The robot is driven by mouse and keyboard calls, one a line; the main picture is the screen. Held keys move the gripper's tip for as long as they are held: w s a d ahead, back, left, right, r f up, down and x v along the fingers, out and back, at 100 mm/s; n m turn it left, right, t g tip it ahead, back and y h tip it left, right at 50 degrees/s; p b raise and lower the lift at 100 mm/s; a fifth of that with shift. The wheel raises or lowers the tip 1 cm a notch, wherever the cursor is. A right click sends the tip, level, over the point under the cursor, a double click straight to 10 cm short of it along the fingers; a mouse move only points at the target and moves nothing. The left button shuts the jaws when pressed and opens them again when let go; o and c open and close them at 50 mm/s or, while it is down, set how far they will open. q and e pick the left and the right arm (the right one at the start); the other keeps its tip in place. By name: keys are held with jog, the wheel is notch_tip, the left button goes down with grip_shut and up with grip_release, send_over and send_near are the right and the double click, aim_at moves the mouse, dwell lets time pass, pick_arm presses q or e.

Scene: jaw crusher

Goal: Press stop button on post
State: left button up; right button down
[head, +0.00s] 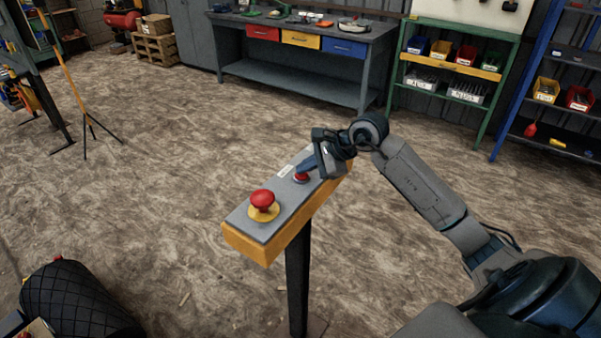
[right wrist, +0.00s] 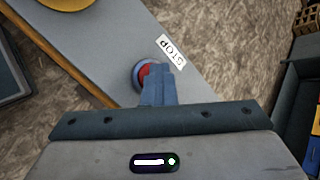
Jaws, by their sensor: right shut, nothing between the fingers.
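A yellow-edged control box with a grey top (head: 244,221) stands on a dark post (head: 297,283). A small red button in a metal ring (head: 301,178) sits on its far half, beside a white label (head: 285,171). In the right wrist view the label reads STOP (right wrist: 171,51), and the red button (right wrist: 142,74) is partly hidden by my fingertips. A large red mushroom button (head: 262,199) on a yellow disc is at the near end. My right gripper (head: 308,167) is shut and empty, its tips over the small button. I cannot tell whether they touch. My left gripper is out of view.
A black mesh-covered cylinder (head: 78,300) is at the lower left. A workbench (head: 300,78) with coloured drawers and a green shelf (head: 452,72) with bins stand at the back. An orange-and-black tripod (head: 84,115) stands at the left. The floor between is clear.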

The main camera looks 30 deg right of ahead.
aim_at(306, 174)
jog(key=shift+w+d+r, duration=0.1)
jog(key=shift+w+r, duration=0.05)
jog(key=shift+r, duration=0.3)
jog(key=shift+r+p, duration=0.85)
jog(key=shift+r, duration=1.65)
